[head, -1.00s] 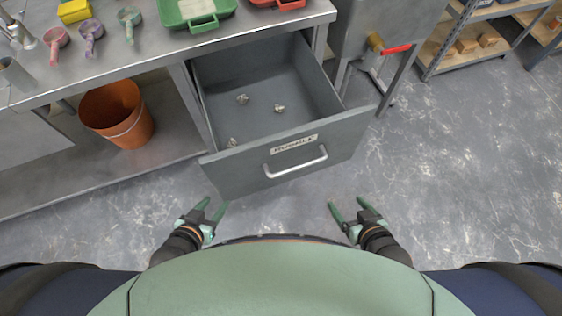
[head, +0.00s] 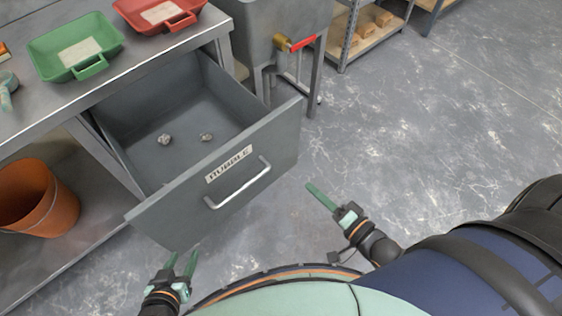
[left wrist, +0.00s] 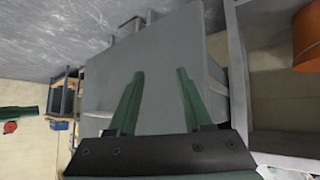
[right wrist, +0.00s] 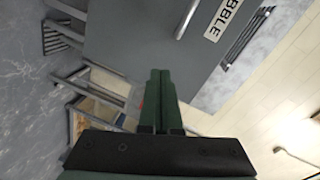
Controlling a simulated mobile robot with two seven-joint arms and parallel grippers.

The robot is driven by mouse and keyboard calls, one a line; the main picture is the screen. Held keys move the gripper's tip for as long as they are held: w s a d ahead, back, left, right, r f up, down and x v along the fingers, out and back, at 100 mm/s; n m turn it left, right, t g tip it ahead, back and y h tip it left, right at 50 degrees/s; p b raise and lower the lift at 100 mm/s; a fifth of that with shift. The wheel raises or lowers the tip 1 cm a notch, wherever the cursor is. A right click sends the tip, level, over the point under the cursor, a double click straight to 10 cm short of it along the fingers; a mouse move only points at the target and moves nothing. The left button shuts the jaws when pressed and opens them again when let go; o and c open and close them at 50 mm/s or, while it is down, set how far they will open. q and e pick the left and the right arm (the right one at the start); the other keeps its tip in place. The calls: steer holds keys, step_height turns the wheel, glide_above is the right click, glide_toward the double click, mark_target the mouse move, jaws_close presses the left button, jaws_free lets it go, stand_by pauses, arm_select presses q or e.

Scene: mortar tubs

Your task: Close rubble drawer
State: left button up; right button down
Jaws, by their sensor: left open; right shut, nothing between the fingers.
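The grey rubble drawer (head: 273,147) is pulled out from under the steel bench, with a RUBBLE label (head: 231,164) and a bar handle (head: 238,183) on its front. Two small rubble pieces (head: 165,139) show inside it. My left gripper (head: 182,262) is open and empty, below the drawer front's near left corner; in the left wrist view the drawer front (left wrist: 165,75) is ahead of its fingers. My right gripper (head: 321,196) is shut and empty, right of the handle and apart from it. The right wrist view shows part of the handle (right wrist: 187,19) and label.
A green tray (head: 75,45) and a red tray (head: 160,15) sit on the bench (head: 35,112). An orange bucket (head: 37,197) stands on the lower shelf at left. A stand with a red-handled valve (head: 296,44) is behind the drawer. The floor at right is clear.

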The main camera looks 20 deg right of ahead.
steer(key=d+m+t+y+b, duration=0.1)
steer(key=m, duration=0.1)
steer(key=m+b, duration=0.1)
steer(key=b, duration=0.1)
glide_toward(273, 147)
steer(key=shift+t, duration=0.3)
steer(key=x, duration=0.5)
steer(key=shift+w+a+f, duration=0.15)
steer(key=shift+w+f, duration=0.15)
steer(key=shift+w, duration=0.05)
steer(key=shift+w+a, duration=0.2)
steer(key=shift+w, duration=0.35)
